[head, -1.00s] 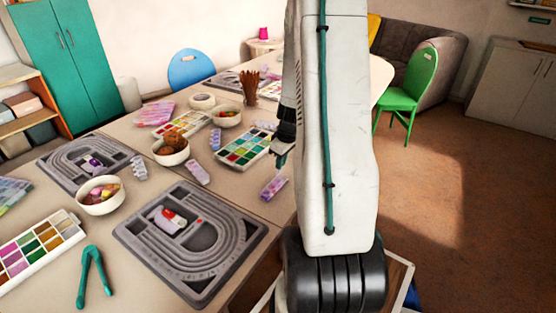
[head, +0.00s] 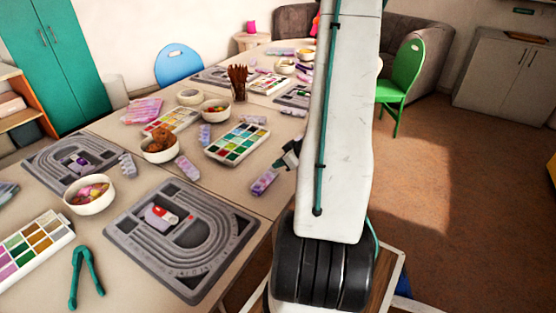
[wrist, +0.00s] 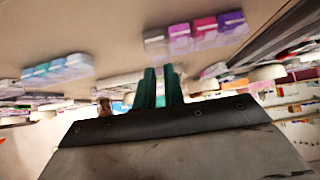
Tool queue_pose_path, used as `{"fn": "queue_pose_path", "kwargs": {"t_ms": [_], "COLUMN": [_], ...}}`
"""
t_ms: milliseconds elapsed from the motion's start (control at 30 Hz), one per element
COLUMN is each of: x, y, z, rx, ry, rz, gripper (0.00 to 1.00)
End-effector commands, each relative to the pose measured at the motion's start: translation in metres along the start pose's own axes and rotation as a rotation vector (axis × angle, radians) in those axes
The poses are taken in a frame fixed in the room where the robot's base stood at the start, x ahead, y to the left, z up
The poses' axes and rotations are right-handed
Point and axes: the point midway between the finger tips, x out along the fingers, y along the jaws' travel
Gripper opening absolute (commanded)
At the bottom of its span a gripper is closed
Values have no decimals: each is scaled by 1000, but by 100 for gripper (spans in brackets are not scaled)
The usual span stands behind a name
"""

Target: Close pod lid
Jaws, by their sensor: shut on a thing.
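Two teal fingers of my gripper (wrist: 160,88) stand close together in the wrist view. They are shut, and what is between them cannot be made out. In the head view my gripper (head: 277,165) is partly hidden behind my arm, just above and right of a lilac pill pod (head: 264,182) on the table edge.
The table holds a paint palette (head: 237,145), another lilac pod (head: 187,168), a grey bead board (head: 235,262), a bowl of sweets (head: 92,204) and teal tongs (head: 75,290). A blue pod (wrist: 58,70) shows in the wrist view. A green chair (head: 405,80) stands beyond the table.

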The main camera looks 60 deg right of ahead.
Motion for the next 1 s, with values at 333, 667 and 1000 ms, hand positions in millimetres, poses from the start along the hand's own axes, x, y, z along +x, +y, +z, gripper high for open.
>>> {"fn": "queue_pose_path", "kwargs": {"t_ms": [333,667,1000], "x": [1,1,1], "y": [-1,-1,-1], "z": [11,12,12], "rx": [1,-1,-1], "ry": [137,161,160], "rz": [-3,-3,-3], "gripper": [0,0,34]}}
